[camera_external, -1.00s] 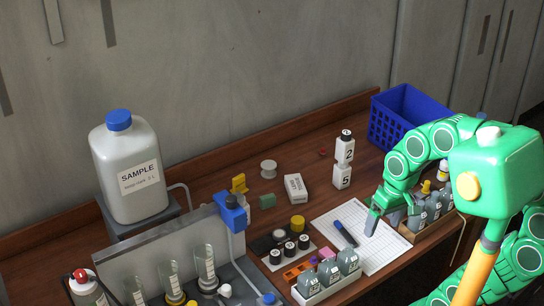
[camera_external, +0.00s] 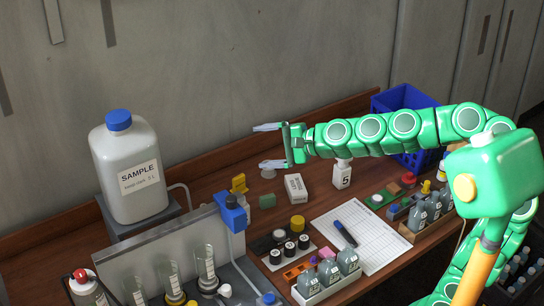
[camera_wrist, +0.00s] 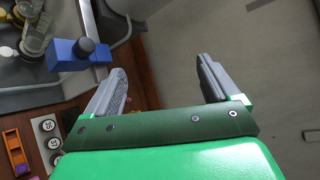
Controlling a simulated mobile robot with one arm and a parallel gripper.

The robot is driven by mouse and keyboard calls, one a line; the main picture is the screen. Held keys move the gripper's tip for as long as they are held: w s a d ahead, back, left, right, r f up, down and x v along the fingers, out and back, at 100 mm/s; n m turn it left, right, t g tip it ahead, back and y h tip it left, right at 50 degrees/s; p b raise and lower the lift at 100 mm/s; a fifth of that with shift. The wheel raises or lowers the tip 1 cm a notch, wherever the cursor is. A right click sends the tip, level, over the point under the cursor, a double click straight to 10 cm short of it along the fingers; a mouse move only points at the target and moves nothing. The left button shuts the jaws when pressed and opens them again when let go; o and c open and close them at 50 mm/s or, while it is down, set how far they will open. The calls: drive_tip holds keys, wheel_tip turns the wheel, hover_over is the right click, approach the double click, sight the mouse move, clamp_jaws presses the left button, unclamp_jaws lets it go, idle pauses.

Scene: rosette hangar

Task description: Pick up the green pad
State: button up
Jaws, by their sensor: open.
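The green pad (camera_external: 267,201) looks like a small dull-green block lying on the brown bench, left of the white box and just below the yellow clip-like piece. My gripper (camera_external: 268,146) is open and empty, held sideways in the air, with its fingers pointing left. In the picture it appears above the pad, clear of it. In the wrist view my gripper (camera_wrist: 163,76) has its two grey fingers wide apart with nothing between them. I cannot make out the pad in the wrist view.
A white box (camera_external: 296,188) and white spool (camera_external: 267,172) are near the pad. A yellow piece (camera_external: 239,183) and blue clamp (camera_external: 231,210) stand left. A block marked 5 (camera_external: 342,174) stands right. A large sample bottle (camera_external: 130,170) rises at left; a blue basket (camera_external: 396,101) is at back right.

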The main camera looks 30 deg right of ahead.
drive_tip(key=w+m+t+h, duration=0.1)
drive_tip(key=w+m+t, duration=0.1)
drive_tip(key=w+m, duration=0.3)
drive_tip(key=m+h, duration=1.1)
drive_tip(key=m, duration=0.7)
hover_over(269, 202)
drive_tip(key=s+a, duration=0.1)
drive_tip(key=s, duration=0.5)
wheel_tip(269, 202, down, 15)
drive_tip(key=f, duration=2.5)
drive_tip(key=shift+w, duration=0.25)
drive_tip(key=shift+w+f, duration=0.25)
drive_tip(key=shift+w, duration=0.25)
drive_tip(key=shift+r+x, duration=0.15)
drive_tip(key=shift+x, duration=1.55)
drive_tip(key=shift+r+x, duration=0.15)
drive_tip(key=shift+x, duration=1.5)
drive_tip(key=shift+w, duration=0.1)
drive_tip(key=shift+c, duration=0.4)
drive_tip(key=c, duration=0.9)
